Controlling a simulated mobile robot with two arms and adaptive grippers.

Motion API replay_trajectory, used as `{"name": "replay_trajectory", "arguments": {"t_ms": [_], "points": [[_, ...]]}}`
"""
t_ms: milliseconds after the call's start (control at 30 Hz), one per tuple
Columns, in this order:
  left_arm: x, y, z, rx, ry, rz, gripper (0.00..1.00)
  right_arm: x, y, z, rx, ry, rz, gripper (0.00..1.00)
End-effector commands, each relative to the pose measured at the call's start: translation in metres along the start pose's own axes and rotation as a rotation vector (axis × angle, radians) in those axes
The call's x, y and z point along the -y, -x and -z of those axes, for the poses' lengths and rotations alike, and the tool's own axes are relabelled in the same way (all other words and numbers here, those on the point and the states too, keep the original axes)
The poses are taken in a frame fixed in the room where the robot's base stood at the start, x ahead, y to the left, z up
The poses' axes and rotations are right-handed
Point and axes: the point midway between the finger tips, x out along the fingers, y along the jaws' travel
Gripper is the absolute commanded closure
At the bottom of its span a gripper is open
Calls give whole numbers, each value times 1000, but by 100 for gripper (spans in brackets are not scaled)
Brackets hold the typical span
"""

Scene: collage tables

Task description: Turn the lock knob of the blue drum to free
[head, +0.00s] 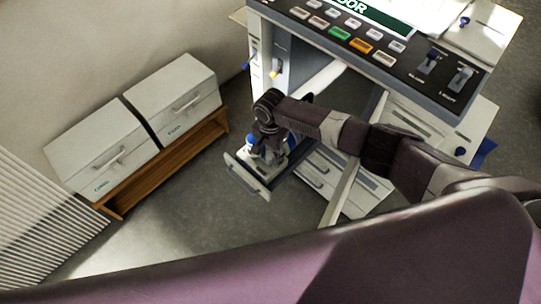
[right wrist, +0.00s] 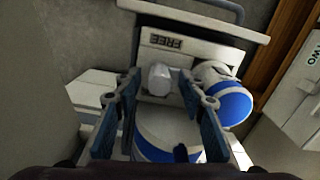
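My right gripper (head: 265,136) points down over a pulled-out tray (head: 247,176) in the head view. In the right wrist view its two fingers (right wrist: 160,95) are apart, with a pale knob (right wrist: 158,78) between their tips and gaps visible on both sides. A small label (right wrist: 165,42) sits behind the knob; its lettering is upside down and hard to read. A white drum with a blue band (right wrist: 165,147) lies below, between the fingers, partly hidden. Another white cylinder with a blue end (right wrist: 232,104) is right of the right finger. My left gripper is not in view.
A console with coloured buttons (head: 340,33) stands above the tray. Two white drawer cabinets (head: 100,147) on a wooden stand (head: 178,160) are at the left. The grey floor (head: 190,215) between stand and tray is clear. White drawers (head: 318,170) stand right of the tray.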

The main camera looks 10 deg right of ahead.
Motion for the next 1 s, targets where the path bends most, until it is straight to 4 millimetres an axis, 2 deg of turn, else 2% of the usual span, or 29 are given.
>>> {"name": "replay_trajectory", "arguments": {"t_ms": [167, 500, 767, 1000], "points": [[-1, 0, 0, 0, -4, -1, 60, 0, 0, 0, 0, 0, 0, 65], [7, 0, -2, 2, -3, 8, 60, 0, 0, 0, 0, -1, 0, 100], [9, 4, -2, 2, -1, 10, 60, 0, 1, -1, 3, 20, -1, 100], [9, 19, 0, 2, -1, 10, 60, 0, 3, -2, 5, 130, -2, 100]]}}
